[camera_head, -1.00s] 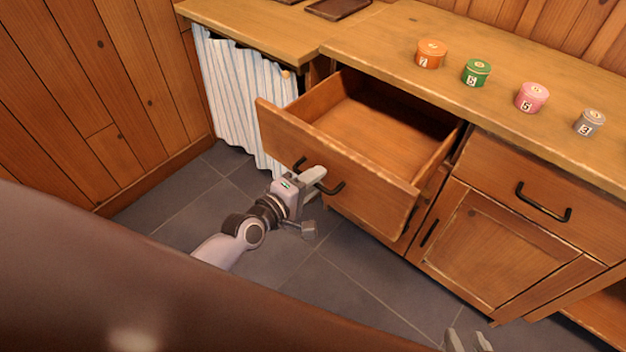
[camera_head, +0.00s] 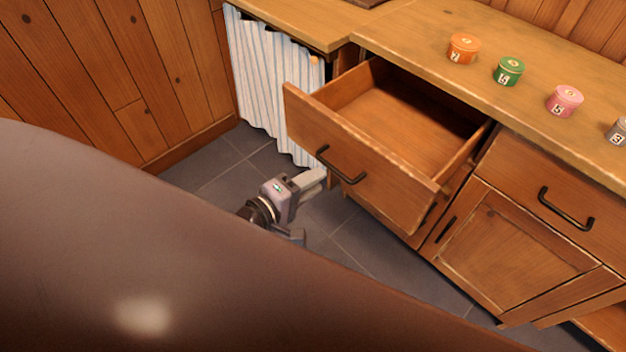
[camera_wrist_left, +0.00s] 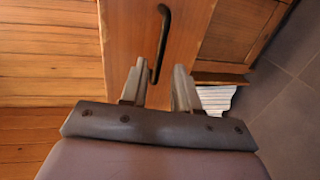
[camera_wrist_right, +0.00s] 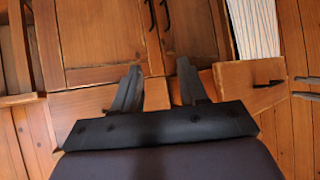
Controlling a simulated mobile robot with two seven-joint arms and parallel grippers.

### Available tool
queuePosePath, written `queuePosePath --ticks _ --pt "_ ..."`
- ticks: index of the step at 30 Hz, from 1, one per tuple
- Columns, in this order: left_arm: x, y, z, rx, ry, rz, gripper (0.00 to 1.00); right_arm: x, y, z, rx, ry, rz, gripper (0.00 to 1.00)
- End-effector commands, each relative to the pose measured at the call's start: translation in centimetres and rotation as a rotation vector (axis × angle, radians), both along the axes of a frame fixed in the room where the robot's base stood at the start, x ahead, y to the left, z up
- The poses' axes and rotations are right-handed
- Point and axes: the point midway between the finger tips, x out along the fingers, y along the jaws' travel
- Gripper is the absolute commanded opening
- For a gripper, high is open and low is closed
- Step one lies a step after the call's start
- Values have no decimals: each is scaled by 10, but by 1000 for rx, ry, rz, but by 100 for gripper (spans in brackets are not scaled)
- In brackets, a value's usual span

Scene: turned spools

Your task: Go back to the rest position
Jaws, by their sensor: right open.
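My left gripper (camera_head: 308,206) is open and empty, just in front of and below the pulled-out wooden drawer. The drawer's black handle (camera_head: 341,165) is clear of the fingers. In the left wrist view the handle (camera_wrist_left: 162,42) lies ahead, beyond the open fingers (camera_wrist_left: 160,88). The drawer (camera_head: 360,150) stands open, and the part of its inside that shows is empty. My right gripper (camera_wrist_right: 158,88) is open with nothing between its fingers, facing the cabinet fronts. It is not in the head view.
A striped curtain (camera_head: 270,85) hangs left of the drawer. Grey floor (camera_head: 350,245) lies clear below.

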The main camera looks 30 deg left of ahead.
Motion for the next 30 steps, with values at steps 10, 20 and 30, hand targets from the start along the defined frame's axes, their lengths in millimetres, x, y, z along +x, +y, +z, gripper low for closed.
queuePosePath --ticks 10,20,30 --pt "-1 -1 0 14 0 -4 30 0 1 2 8 0 -8 43" --pt "-67 -8 2 701 -40 -200 30 0 -1 48 -1 -13 -9 43" --pt "-133 5 0 1400 -64 -500 30 -5 -8 71 -20 -10 -11 43"
